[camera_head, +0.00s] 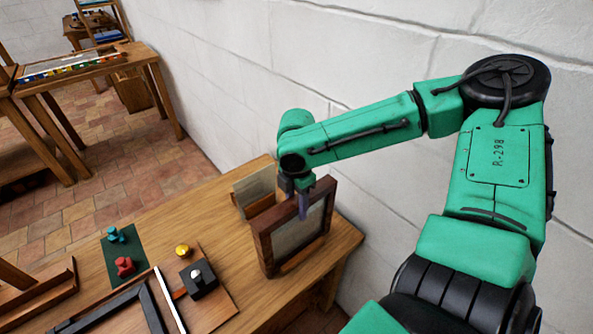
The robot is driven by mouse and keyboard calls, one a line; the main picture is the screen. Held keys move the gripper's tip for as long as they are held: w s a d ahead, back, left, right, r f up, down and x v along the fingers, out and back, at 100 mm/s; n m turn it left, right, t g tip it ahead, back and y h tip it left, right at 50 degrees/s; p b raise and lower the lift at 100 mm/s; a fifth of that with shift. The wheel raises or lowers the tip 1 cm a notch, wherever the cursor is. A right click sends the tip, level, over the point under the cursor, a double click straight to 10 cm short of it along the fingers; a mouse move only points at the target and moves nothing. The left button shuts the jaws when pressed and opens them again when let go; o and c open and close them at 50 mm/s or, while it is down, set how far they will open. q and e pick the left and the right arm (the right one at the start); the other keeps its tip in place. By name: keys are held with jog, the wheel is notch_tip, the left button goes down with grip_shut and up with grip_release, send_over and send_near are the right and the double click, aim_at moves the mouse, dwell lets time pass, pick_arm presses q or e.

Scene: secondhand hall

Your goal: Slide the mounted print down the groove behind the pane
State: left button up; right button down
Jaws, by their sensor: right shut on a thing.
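A dark wooden frame (265,250) stands upright on the table, with a greyish pane (297,238) in it. My right gripper (303,205) reaches down at the frame's top edge and is shut. What it grips is mostly hidden by the fingers and the frame; it appears to be the mounted print, at the pane. I cannot tell how deep the print sits in the groove. My left gripper is not in view.
A pale panel in a wooden stand (252,188) is just behind the frame. On the wooden table (205,222) are a green mat (118,262) with teal and red pieces, a yellow knob (183,251) and a black block (199,281). A white wall (230,90) runs close behind.

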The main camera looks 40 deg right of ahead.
dwell(0.4)
jog(key=shift+c, duration=1.6)
grip_release()
notch_tip(320, 180, up, 15)
jog(key=p, duration=0.1)
jog(key=shift+f, duration=0.2)
